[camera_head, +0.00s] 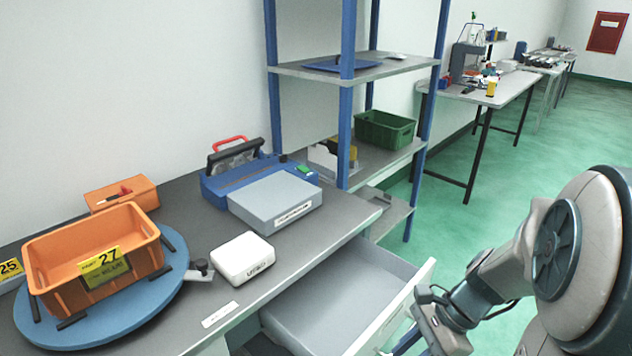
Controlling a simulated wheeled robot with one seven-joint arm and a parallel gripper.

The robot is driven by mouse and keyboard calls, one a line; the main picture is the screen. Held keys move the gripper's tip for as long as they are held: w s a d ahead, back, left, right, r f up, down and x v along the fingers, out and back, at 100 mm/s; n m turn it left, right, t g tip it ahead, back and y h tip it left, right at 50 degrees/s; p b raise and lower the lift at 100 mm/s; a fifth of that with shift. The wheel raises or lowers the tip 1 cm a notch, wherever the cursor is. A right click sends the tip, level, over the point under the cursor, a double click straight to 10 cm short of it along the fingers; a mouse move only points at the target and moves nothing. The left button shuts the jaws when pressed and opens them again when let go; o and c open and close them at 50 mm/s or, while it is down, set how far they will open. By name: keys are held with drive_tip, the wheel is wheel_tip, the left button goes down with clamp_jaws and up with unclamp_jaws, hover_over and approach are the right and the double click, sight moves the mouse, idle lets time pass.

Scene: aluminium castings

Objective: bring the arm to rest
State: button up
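My arm comes in from the right edge of the head view, bent down and to the left. Its end, with my gripper (440,330), is low in the picture beside the front of an open drawer (335,305). The fingers are cut off or hidden at the bottom edge, so I cannot tell whether they are open or shut, or whether they touch the drawer front. The drawer is pulled out from under the grey workbench (335,230) and its visible floor looks empty.
On the bench, an orange crate (60,250) marked 27 stands on a blue round turntable (150,315). A white box (242,258) and a blue-grey device (275,200) are to its right. A blue-post shelf (348,95) stands behind. Green floor (560,130) is clear at right.

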wheel_tip(320, 180, up, 10)
drive_tip(key=s+a+n+t+h+p, duration=0.1)
drive_tip(key=n+t+h, duration=0.3)
drive_tip(key=n, duration=1.2)
drive_tip(key=s+h, duration=0.1)
drive_tip(key=h, duration=0.1)
drive_tip(key=shift+a+f+h, duration=0.2)
drive_tip(key=shift+a+h, duration=0.05)
drive_tip(key=shift+h, duration=0.05)
